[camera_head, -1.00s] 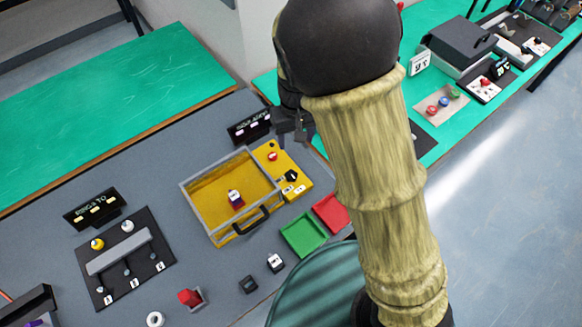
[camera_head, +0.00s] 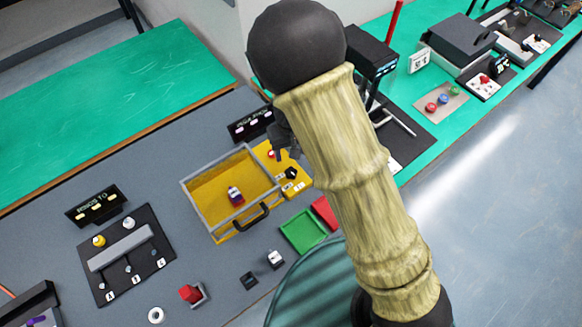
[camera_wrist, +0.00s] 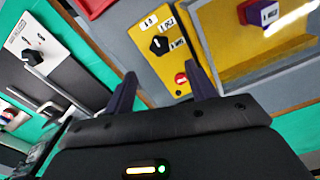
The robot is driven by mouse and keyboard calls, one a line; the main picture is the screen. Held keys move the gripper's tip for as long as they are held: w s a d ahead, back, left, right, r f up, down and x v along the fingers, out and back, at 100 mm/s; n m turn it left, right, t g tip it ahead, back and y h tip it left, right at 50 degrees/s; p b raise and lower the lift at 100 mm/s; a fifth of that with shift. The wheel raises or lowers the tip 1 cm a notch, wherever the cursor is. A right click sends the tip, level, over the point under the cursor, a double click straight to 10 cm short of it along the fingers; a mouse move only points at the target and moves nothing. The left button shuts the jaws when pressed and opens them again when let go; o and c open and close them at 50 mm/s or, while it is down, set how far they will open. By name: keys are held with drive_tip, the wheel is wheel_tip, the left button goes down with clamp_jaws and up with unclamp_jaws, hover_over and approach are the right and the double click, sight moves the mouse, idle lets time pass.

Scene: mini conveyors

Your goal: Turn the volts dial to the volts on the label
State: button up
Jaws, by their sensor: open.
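A black dial (camera_head: 291,173) sits on a yellow panel (camera_head: 302,184) beside a clear-walled yellow case. The wrist view shows the dial (camera_wrist: 160,45) with small white labels around it, too small to read surely. In the case stands a dark block (camera_head: 236,197) with a white label, also in the wrist view (camera_wrist: 262,12); its marks are unclear. My gripper (camera_wrist: 162,90) is open and empty, its fingertips apart from the dial, near the panel's red-button end. In the head view my gripper (camera_head: 284,142) is partly hidden by my arm.
A red button (camera_wrist: 181,79) is on the same panel. The case (camera_head: 228,236) has a raised frame and a black handle. A green tray (camera_head: 303,231) and red tray lie in front. A black sign (camera_head: 250,125) stands behind. Another knob (camera_wrist: 32,57) is on a white panel.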

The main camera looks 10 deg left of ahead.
sight(291, 171)
wheel_tip(291, 171, down, 10)
drive_tip(key=shift+f+p, duration=0.1)
drive_tip(key=shift+p, duration=0.25)
drive_tip(key=c, duration=1)
drive_tip(key=shift+m, duration=0.5)
drive_tip(key=m+p, duration=0.1)
drive_tip(key=m, duration=0.4)
drive_tip(key=shift+p, duration=0.35)
drive_tip(key=m+p, duration=0.1)
drive_tip(key=m, duration=0.5)
drive_tip(key=shift+w, duration=0.1)
